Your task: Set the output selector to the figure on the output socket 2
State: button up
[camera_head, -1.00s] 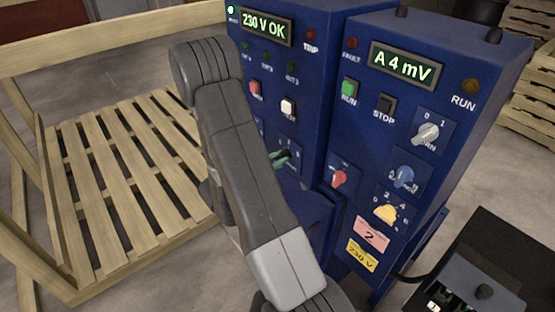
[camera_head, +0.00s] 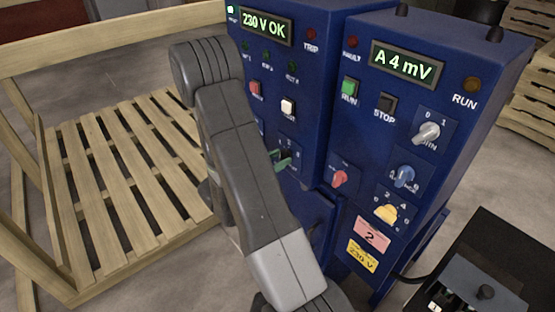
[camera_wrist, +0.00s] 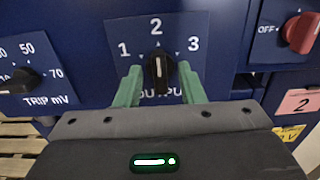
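The output selector (camera_wrist: 159,71) is a black knob on a blue plate marked 1, 2 and 3. In the wrist view its white line stands upright, toward the 2. My gripper (camera_wrist: 160,70) has its green fingers on either side of the knob, with a gap showing on each side. In the head view the gripper (camera_head: 281,160) is at the left cabinet, partly hidden by my arm. I cannot make out an output socket.
The TRIP mV knob (camera_wrist: 22,80) is left of the selector. A red knob (camera_wrist: 300,33) marked OFF is to the right. The right cabinet carries a yellow knob (camera_head: 386,213) and a yellow 230 V label (camera_head: 362,256). A wooden pallet (camera_head: 120,175) lies left.

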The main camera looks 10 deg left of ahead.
jog(key=b+v, duration=0.3)
jog(key=v, duration=1)
jog(key=shift+s+a, duration=0.25)
jog(key=shift+s, duration=0.05)
jog(key=shift+w+d, duration=0.1)
jog(key=p+x, duration=0.3)
jog(key=x, duration=1)
jog(key=shift+w+d, duration=0.2)
dwell(0.4)
